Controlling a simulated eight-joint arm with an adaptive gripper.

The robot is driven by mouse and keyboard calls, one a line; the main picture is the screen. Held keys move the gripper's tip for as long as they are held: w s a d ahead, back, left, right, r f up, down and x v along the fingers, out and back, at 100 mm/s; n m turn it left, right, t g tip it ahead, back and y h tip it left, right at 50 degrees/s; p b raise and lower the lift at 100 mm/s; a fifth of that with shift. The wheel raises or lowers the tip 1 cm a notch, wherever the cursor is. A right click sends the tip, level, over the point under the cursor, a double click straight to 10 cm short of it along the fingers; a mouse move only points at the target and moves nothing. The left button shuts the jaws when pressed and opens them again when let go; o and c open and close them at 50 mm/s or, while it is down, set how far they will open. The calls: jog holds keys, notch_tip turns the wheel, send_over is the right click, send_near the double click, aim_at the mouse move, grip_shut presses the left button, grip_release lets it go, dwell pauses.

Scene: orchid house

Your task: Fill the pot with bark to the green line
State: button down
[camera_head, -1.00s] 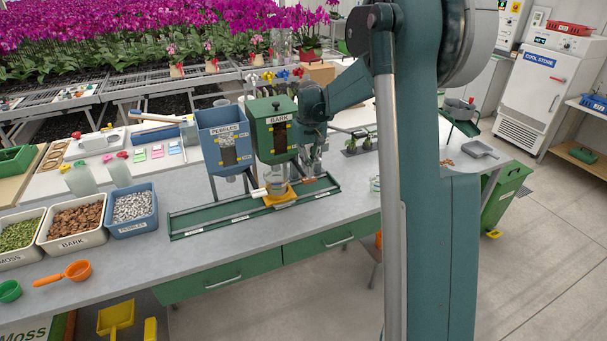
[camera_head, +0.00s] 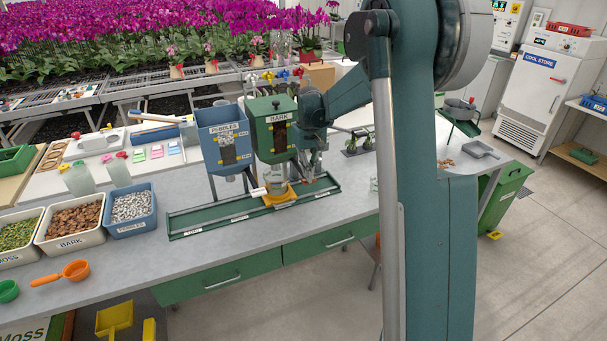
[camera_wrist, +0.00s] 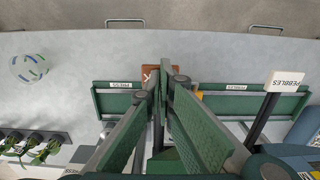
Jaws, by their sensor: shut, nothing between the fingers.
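The green bark dispenser (camera_head: 263,145) stands on the bench, with a dark window in its front. A clear pot (camera_head: 276,184) sits under its outlet on a yellow pad (camera_head: 282,198). The pot's green line and fill level are too small to make out. My gripper (camera_head: 309,178) is just right of the pot, low by the green rail, and appears apart from the pot. In the wrist view my gripper (camera_wrist: 164,72) is shut and empty. Its fingers hide part of a reddish-brown piece (camera_wrist: 150,74) below them; the filling pot is not clearly visible there.
The blue pebbles dispenser (camera_head: 223,143) stands left of the bark one. The green tray rail (camera_head: 205,227) runs along the front. Bins of bark (camera_head: 98,235) and pebbles (camera_head: 152,224) are at left. A clear banded cup (camera_wrist: 29,68) stands apart on open bench.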

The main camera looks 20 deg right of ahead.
jog(key=shift+f+b, duration=0.35)
jog(key=shift+f, duration=0.55)
jog(key=shift+f+b, duration=0.45)
jog(key=shift+f, duration=0.2)
dwell(6.5)
